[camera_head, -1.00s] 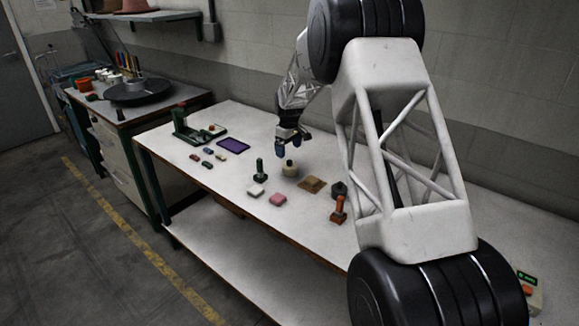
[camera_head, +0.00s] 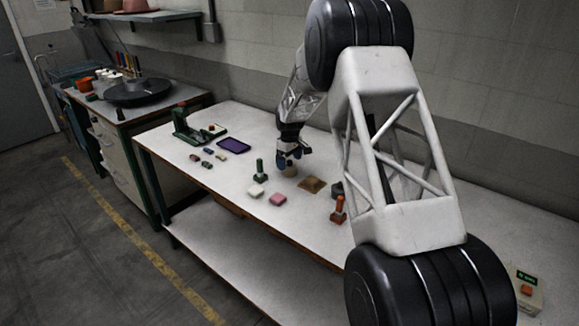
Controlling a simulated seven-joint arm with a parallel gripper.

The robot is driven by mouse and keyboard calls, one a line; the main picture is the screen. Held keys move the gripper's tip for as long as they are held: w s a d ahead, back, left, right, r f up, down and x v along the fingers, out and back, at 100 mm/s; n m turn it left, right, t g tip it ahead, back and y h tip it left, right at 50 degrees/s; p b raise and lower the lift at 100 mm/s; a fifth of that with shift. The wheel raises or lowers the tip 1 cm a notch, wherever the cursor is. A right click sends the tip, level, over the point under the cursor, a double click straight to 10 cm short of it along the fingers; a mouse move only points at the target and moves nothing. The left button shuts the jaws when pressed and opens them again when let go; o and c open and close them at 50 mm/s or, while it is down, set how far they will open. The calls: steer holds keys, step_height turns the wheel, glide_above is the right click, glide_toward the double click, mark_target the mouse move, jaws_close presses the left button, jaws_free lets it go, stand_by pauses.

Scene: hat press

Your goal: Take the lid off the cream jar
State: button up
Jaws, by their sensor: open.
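The cream jar (camera_head: 290,171) stands on the white workbench, near the middle of the row of small items. Only its lower body shows; its lid and dark knob are hidden behind my gripper. My gripper (camera_head: 287,160) is open and low over the jar, with its blue fingertips around or just in front of the jar's top. I cannot tell whether the fingers touch the lid.
A green-handled stamp (camera_head: 260,172) stands left of the jar. A white block (camera_head: 256,192), a pink block (camera_head: 278,199), a brown mat (camera_head: 312,185) and an orange-handled stamp (camera_head: 339,210) lie close by. A purple pad (camera_head: 234,145) and a green press (camera_head: 186,128) are farther left.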

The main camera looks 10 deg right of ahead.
steer(key=shift+f, duration=0.5)
steer(key=c, duration=1)
